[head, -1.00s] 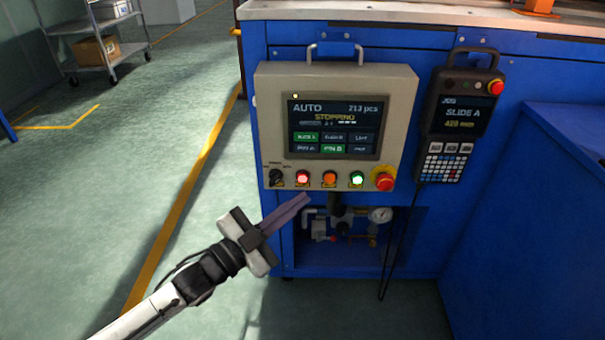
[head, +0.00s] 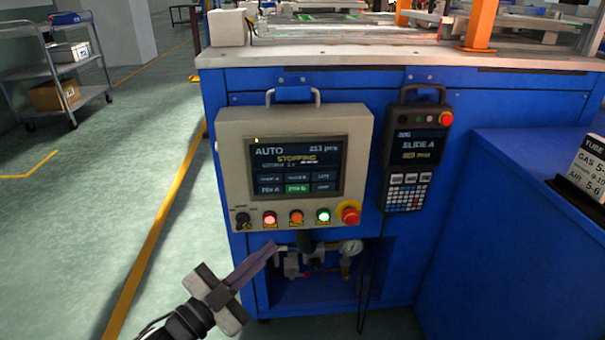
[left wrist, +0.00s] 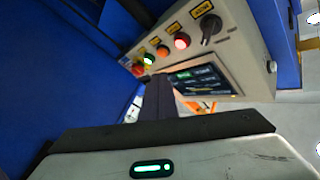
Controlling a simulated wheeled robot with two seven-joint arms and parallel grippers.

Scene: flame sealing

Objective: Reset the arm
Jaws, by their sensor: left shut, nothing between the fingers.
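My left gripper (head: 262,258) is at the lower left of the head view, below and in front of the control panel (head: 228,130). Its dark fingers are shut together with nothing between them, apart from the panel. In the left wrist view the closed fingers (left wrist: 160,102) point towards the panel (left wrist: 258,75), whose buttons and dark selector knob show. The panel's screen (head: 297,168) reads AUTO and STOPPING. Below it are a selector knob, a lit red button (head: 269,219), an orange one, a lit green one (head: 323,215) and a red emergency stop (head: 348,212). My right gripper is not in view.
The panel hangs on a blue machine (head: 340,88). A handheld pendant (head: 410,150) hangs to its right, its cable running down. A pressure gauge (head: 351,247) and fittings sit in a recess below. A cart (head: 88,72) stands back left. The floor at left is open.

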